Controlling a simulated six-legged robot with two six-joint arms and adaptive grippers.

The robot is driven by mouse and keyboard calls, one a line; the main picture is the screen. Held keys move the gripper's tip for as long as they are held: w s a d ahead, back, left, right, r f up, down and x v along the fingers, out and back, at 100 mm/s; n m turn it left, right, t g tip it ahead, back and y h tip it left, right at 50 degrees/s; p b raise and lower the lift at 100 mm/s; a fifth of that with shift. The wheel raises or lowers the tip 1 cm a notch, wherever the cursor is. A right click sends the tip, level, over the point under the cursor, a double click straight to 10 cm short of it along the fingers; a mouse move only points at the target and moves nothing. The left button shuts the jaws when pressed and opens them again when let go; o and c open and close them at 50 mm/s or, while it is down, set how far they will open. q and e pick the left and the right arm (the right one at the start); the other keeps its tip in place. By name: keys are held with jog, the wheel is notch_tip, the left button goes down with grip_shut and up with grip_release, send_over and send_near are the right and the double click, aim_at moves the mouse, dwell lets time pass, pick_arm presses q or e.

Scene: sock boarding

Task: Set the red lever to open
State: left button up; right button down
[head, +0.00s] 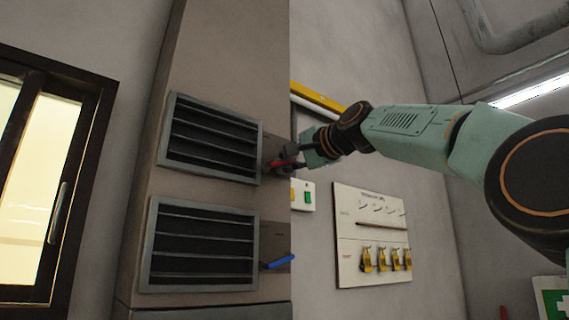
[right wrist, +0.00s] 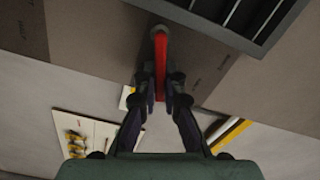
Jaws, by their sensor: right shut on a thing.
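The red lever (head: 281,163) is on the side of a brown-grey duct column, beside the upper louvred vent (head: 212,137). In the right wrist view the red lever (right wrist: 160,55) runs down between the fingers of my right gripper (right wrist: 160,85). My right gripper (head: 284,158) is shut on the lever. The fingers hide part of it in the head view. Lettering on the plate beside the lever is too small to read. My left gripper is not in view.
A blue lever (head: 279,262) sits beside the lower vent (head: 203,246). A wall panel (head: 371,236) with yellow switches and a small box with a green switch (head: 308,193) are to the right. A yellow rail (head: 313,98) runs behind my arm. A dark-framed window (head: 45,180) is at left.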

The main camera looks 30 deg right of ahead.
jog(key=shift+s+d+r, duration=0.15)
jog(key=shift+r, duration=0.1)
jog(key=c, duration=1.4)
grip_release()
jog(key=shift+d+f, duration=0.15)
jog(key=shift+c, duration=0.2)
jog(key=shift+a, duration=0.25)
jog(key=shift+d, duration=0.1)
